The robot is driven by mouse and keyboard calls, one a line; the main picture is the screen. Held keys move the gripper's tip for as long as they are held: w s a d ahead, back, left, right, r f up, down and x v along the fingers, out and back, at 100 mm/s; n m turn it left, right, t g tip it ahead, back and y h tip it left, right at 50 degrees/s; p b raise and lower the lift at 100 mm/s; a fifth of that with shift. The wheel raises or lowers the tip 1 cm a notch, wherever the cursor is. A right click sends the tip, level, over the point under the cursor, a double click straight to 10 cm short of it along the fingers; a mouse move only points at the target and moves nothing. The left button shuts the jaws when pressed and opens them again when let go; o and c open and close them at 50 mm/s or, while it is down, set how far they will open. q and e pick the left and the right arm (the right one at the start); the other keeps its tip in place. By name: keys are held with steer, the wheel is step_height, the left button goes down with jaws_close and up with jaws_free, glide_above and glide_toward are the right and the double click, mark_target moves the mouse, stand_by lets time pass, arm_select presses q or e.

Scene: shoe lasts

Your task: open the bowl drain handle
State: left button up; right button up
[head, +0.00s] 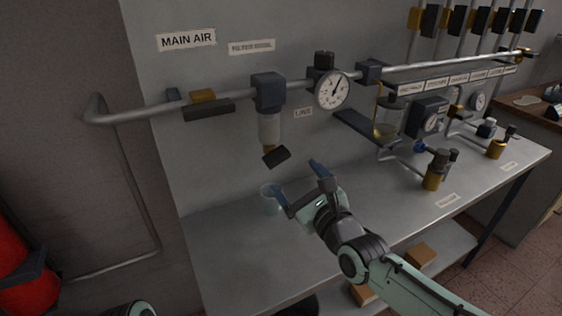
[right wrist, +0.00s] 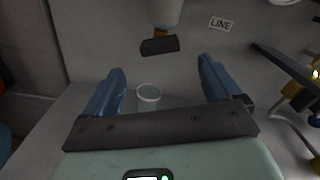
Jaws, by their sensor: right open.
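The bowl drain handle (head: 276,156) is a small black block on a brass fitting under the pale filter bowl (head: 269,129), which hangs from the dark housing on the wall pipe. In the right wrist view the handle (right wrist: 159,46) shows ahead of the fingers, near the top middle. My right gripper (head: 297,178) is open and empty, its blue fingers spread just below and to the right of the handle, apart from it. The right wrist view also shows both fingers (right wrist: 160,88) wide apart. My left gripper is not in view.
A clear cup (head: 269,200) stands on the metal bench (head: 230,245) below the handle, close to my left-hand finger in the picture. A pressure gauge (head: 332,90), a glass jar (head: 387,118) and brass-and-black fittings (head: 434,172) are to the right. The bench's front left is bare.

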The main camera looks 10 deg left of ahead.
mark_target(280, 161)
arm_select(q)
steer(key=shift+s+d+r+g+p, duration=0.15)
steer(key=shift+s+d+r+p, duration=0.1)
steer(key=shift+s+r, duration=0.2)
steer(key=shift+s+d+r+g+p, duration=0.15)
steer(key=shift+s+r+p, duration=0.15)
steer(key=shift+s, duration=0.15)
arm_select(e)
steer(key=x, duration=0.8)
steer(key=shift+a, duration=0.1)
steer(key=c, duration=1.1)
